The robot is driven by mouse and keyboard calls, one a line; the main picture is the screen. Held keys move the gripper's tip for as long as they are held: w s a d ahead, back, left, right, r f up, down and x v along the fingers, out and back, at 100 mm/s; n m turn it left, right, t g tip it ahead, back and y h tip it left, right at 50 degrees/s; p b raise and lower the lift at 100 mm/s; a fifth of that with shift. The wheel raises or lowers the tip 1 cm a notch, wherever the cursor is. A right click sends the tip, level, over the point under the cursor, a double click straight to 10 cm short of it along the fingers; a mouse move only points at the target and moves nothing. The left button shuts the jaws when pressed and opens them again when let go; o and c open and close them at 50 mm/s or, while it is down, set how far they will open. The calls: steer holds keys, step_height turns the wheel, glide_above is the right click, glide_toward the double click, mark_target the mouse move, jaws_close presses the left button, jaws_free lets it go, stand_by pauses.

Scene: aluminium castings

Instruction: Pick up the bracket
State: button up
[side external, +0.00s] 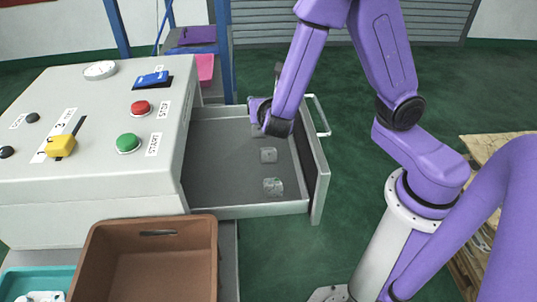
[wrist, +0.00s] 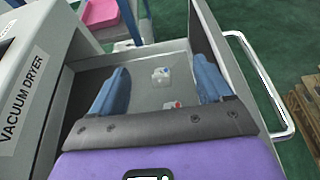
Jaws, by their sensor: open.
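In the side view my arm largely hides the fingers.
The drawer's walls and handle (wrist: 270,85) stand close around my gripper. A grey machine (side external: 90,150) with red and green buttons is at left. A brown bin (side external: 150,265) and a teal tray (side external: 40,282) stand in front. A wooden pallet (side external: 485,150) is at right.

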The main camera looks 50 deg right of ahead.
mark_target(269, 152)
step_height(269, 152, down, 14)
steer(key=shift+f, duration=0.15)
step_height(269, 152, down, 2)
steer(key=shift+f, duration=0.1)
steer(key=shift+x, duration=1.1)
steer(key=shift+w+d, duration=0.2)
steer(key=shift+d, duration=0.1)
steer(key=c, duration=1.1)
